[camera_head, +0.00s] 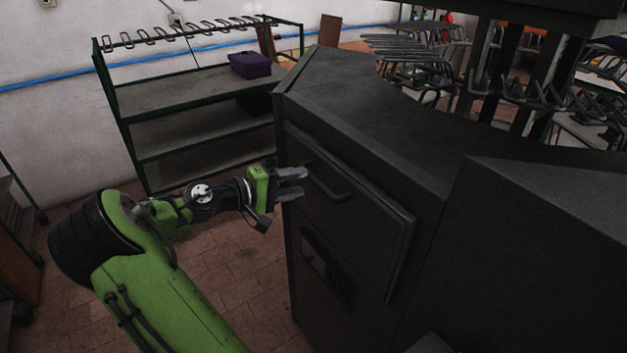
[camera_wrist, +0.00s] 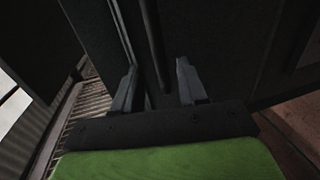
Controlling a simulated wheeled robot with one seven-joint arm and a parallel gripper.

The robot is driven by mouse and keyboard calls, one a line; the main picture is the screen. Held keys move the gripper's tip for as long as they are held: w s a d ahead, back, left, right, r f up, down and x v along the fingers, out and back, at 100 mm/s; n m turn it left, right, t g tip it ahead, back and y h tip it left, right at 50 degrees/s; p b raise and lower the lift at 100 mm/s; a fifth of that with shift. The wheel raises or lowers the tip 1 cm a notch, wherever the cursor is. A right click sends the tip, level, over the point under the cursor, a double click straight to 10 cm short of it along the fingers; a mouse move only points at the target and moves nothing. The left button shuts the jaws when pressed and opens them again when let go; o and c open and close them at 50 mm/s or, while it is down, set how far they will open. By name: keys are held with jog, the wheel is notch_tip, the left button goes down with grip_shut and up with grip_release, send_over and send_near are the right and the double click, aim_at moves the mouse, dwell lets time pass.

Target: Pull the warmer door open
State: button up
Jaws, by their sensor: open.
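The warmer door (camera_head: 352,215) is a dark panel on the front of the black cabinet, and it looks shut. Its bar handle (camera_head: 328,184) runs across the upper part of the door. My gripper (camera_head: 291,181) is at the door's left edge, with its fingers pointing toward the handle's left end. In the wrist view my gripper (camera_wrist: 155,88) has its two fingers apart, with the dark handle bar (camera_wrist: 154,45) showing between them, farther ahead. I cannot tell whether either finger touches the handle or the door.
A green-framed shelf rack (camera_head: 190,91) with a purple box (camera_head: 250,65) stands behind to the left. The tiled floor (camera_head: 240,285) is clear in front of the cabinet.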

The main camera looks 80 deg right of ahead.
aim_at(310, 180)
jog(key=x, duration=0.5)
jog(key=shift+s+d+f, duration=0.1)
jog(key=shift+s+d, duration=0.05)
grip_shut()
